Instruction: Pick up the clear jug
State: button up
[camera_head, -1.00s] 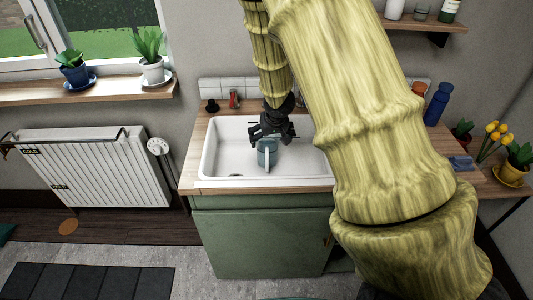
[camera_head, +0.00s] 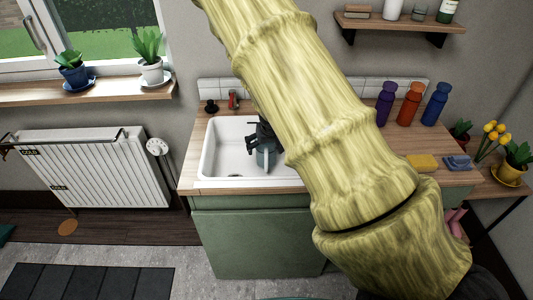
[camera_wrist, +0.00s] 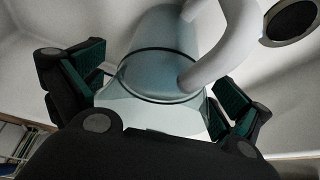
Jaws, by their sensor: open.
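The clear jug (camera_head: 263,160) stands in the white sink (camera_head: 228,165), a bluish see-through vessel with a pale handle. In the wrist view the jug (camera_wrist: 160,58) lies between the two fingers, with its white handle (camera_wrist: 228,45) curving to the right. My gripper (camera_wrist: 155,100) is open around the jug, with gaps between the finger pads and its wall. In the head view my gripper (camera_head: 262,142) is down in the sink at the jug, partly hidden by my arm.
The sink walls and wooden counter (camera_head: 190,150) surround the jug closely. Purple (camera_head: 386,104), orange (camera_head: 409,104) and blue (camera_head: 434,104) bottles stand at the back right. A yellow sponge (camera_head: 422,162) lies on the right. A dark drain (camera_wrist: 292,22) shows beside the jug.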

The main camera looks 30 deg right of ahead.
jog(key=shift+c, duration=0.4)
jog(key=c, duration=1.3)
jog(key=shift+c, duration=0.8)
jog(key=shift+r, duration=0.25)
